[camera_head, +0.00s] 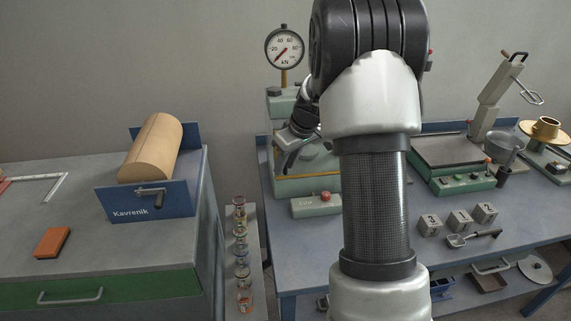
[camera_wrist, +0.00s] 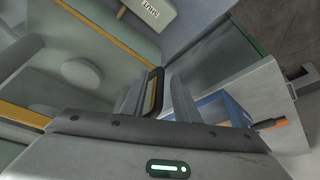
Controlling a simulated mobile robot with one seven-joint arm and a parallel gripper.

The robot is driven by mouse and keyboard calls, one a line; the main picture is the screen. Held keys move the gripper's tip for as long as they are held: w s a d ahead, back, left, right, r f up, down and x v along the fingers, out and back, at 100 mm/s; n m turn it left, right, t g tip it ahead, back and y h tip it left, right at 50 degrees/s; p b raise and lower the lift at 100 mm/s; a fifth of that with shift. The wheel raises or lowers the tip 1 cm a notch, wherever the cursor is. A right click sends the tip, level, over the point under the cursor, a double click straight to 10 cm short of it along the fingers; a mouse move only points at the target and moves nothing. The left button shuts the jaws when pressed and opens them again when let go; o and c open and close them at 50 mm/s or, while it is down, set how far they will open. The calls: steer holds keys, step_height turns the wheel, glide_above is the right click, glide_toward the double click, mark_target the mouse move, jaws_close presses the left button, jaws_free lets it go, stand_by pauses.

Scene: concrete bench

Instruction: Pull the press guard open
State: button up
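The press (camera_head: 283,104) is a pale green machine with a round dial gauge (camera_head: 285,47) on top, standing on the blue bench behind my arm. Its guard seems to be the clear front panel with yellow edging (camera_head: 296,176); yellow edging (camera_wrist: 98,31) also shows in the wrist view. A dark upright handle (camera_wrist: 153,92) stands between the fingers of my gripper (camera_wrist: 158,96) in the wrist view. The fingers are apart, with a gap visible beside the handle. In the head view my gripper (camera_head: 287,153) is at the press front. My arm hides the press's right side.
A grey control box (camera_head: 315,205) with a red button stands before the press. A separate bench with a blue-ended roller device (camera_head: 150,200) is left, across a narrow gap.

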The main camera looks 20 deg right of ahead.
jaws_close()
steer(key=shift+s, duration=0.1)
